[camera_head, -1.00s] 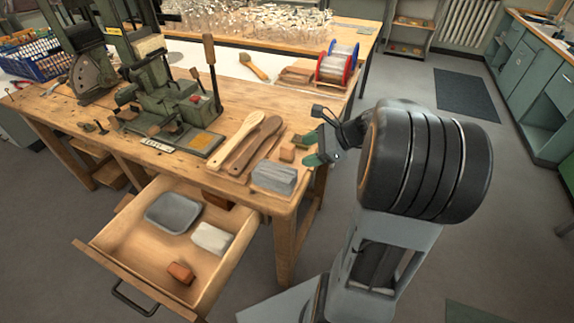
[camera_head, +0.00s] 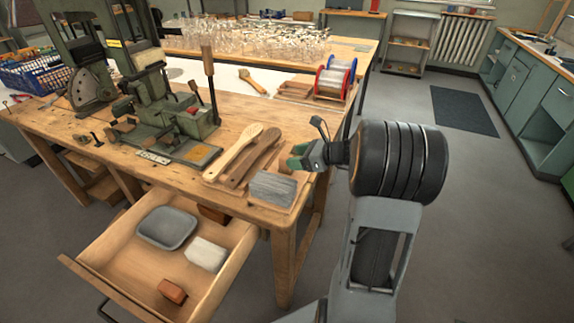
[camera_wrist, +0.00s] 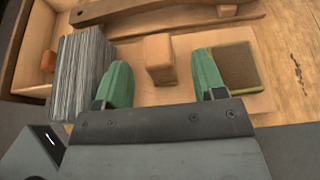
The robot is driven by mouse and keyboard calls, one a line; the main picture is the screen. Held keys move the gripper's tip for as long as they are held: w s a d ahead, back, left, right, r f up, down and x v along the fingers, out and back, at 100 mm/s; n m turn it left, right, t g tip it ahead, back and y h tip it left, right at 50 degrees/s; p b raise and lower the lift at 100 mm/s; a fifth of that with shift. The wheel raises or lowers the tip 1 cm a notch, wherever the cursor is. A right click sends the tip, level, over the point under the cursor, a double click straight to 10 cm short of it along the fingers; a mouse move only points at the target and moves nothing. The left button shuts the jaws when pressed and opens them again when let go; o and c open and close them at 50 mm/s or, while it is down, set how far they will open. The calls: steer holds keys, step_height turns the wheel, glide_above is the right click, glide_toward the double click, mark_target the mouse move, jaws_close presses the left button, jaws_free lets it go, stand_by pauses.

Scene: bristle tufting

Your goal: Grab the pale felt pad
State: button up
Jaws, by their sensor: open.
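A pale, whitish pad (camera_head: 206,254) lies in the open drawer (camera_head: 120,258), to the right of a grey tray; it looks like the felt pad, though its material is hard to tell. My gripper (camera_head: 297,160) is over the right end of the bench, well away from the drawer. In the wrist view its green fingers (camera_wrist: 162,82) are open and apart, with nothing held. A tan block (camera_wrist: 158,58) shows between and beyond the fingertips. The pale pad is not clearly seen in the wrist view.
A grey bristle bundle (camera_head: 272,188) stands beside my gripper, left in the wrist view. A brown pad with a green edge (camera_wrist: 232,68) lies right there. The drawer also holds the grey tray (camera_head: 167,228) and an orange-brown block (camera_head: 172,291). Wooden paddles (camera_head: 236,152) lie behind.

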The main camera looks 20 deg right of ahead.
mark_target(286, 156)
steer(key=shift+b+x, duration=0.3)
steer(key=shift+x, duration=1.8)
steer(key=shift+s, duration=0.1)
steer(key=shift+c, duration=0.4)
steer(key=c, duration=1)
